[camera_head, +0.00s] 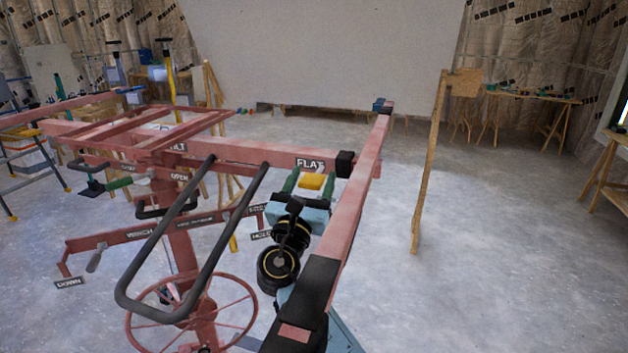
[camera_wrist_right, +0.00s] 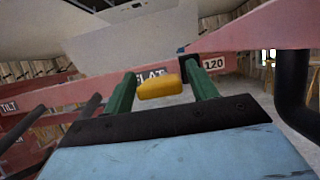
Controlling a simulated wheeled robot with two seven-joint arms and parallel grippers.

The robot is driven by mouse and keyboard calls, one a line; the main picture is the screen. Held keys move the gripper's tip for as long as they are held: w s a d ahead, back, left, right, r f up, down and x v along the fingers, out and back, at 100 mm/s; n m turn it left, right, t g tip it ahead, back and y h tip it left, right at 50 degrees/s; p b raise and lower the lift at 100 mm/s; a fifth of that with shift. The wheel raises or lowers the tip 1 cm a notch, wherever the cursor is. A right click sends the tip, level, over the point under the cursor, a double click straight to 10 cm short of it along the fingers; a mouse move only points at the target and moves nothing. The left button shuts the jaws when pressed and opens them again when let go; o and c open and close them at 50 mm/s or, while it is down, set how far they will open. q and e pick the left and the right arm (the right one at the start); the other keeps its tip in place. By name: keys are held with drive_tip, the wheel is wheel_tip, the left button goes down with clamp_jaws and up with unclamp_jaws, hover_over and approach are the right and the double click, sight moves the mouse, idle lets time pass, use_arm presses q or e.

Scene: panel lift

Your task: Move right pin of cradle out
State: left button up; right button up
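The yellow pin handle (camera_head: 311,182) sits just under the red cross beam of the cradle (camera_head: 250,153), by the FLAT label near its right end. In the right wrist view the yellow handle (camera_wrist_right: 160,87) shows between my two green fingers. My right gripper (camera_head: 310,183) is open, with one finger on each side of the handle and a small gap showing in the head view. It also shows in the right wrist view (camera_wrist_right: 163,88). Whether either finger touches the handle is hard to tell. The pin's shaft is hidden. My left gripper is not in view.
The long red side rail (camera_head: 352,195) runs close to the right of my right gripper. A black bent handle (camera_head: 135,262) and a red wheel (camera_head: 190,313) stand to the left. A wooden post (camera_head: 430,165) stands at right, with clear floor around it.

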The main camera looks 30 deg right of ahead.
drive_tip(key=shift+o, duration=0.3)
drive_tip(key=shift+s+a+f, duration=0.2)
drive_tip(key=shift+s, duration=0.05)
drive_tip(key=b+v, duration=0.3)
drive_tip(key=v, duration=0.9)
drive_tip(key=shift+s+a, duration=0.2)
drive_tip(key=shift+f, duration=0.15)
